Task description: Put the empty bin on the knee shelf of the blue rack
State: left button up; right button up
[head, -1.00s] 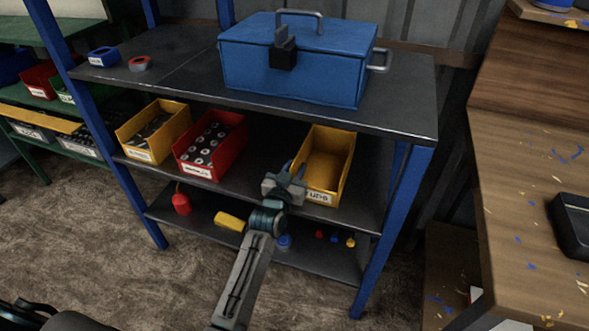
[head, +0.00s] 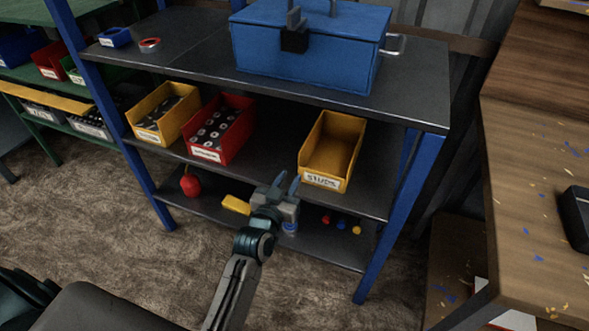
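The blue rack (head: 395,230) has three dark shelves in view. An empty yellow bin (head: 345,130), its front label reading "STUDS", stands upright on the middle shelf (head: 265,165), near the right end. My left gripper (head: 288,182) is in front of the rack, below and to the left of this bin. Its two fingers point up with a gap between them and nothing in it. It looks apart from the bin. My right gripper is not in view.
A red bin (head: 222,138) and another yellow bin (head: 162,113), both filled, stand left on the middle shelf. A blue toolbox (head: 305,55) is on the top shelf. Small items lie on the bottom shelf (head: 315,245). A wooden bench (head: 530,190) stands at the right.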

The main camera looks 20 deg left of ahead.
pick_arm(q)
jog(key=shift+s, duration=0.5)
jog(key=s+a+f+g, duration=0.1)
jog(key=s+f+g, duration=0.2)
jog(key=s, duration=0.6)
jog(key=s+a+f+g, duration=0.2)
jog(key=s+g, duration=0.3)
jog(key=s, duration=0.4)
jog(key=s+a+f+g, duration=0.1)
jog(key=s+f+g, duration=0.3)
jog(key=s, duration=0.6)
jog(key=shift+a+f+m+g+y, duration=0.25)
jog(key=shift+a+m+g+y, duration=0.05)
jog(key=shift+a, duration=0.1)
